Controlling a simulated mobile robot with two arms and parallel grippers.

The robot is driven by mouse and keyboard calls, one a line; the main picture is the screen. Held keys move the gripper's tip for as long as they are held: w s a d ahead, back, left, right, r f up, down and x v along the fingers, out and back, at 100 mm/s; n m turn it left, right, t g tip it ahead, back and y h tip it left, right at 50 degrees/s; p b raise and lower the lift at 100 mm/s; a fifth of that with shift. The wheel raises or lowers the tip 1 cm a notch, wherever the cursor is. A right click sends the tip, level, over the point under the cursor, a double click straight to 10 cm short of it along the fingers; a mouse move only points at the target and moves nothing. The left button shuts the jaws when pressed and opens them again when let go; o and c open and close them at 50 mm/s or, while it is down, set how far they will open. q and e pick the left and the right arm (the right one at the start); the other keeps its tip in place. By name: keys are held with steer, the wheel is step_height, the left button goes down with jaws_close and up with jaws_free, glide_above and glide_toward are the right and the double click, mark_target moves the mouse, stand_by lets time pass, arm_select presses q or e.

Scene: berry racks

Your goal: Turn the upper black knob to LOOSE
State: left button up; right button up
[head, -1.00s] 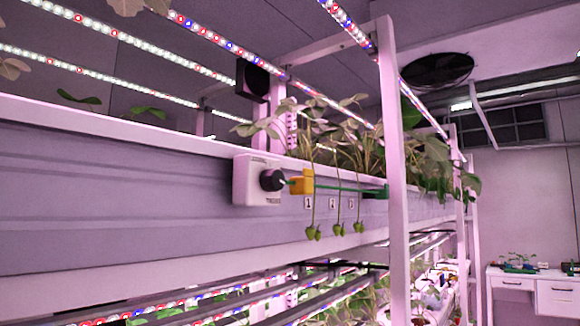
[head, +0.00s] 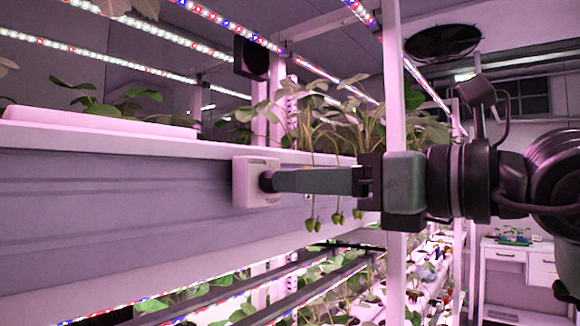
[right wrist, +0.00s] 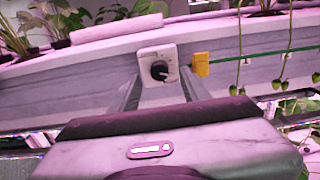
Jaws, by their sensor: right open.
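A black knob (right wrist: 159,70) sits on a white plate (right wrist: 158,62) on the side of the grow rack. It also shows as a dark bit at the fingertips in the head view (head: 266,181). A pale pointer mark on the knob points toward the lower right in the right wrist view; the plate's lettering is too small to read. My right gripper (head: 272,181) reaches in from the right, open, with its fingertips at the knob. In the right wrist view its fingers (right wrist: 160,92) lie on either side below the knob; contact is unclear. My left gripper is out of view.
A yellow block (right wrist: 201,65) on a green line sits just right of the plate. Several green berries (head: 338,218) hang on stems below the rack's edge, close under my right gripper.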

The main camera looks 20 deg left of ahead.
mark_target(265, 179)
steer(key=p+x, duration=0.1)
steer(key=x, duration=0.2)
steer(key=shift+a, duration=0.2)
steer(key=shift+w, duration=0.1)
jaws_close()
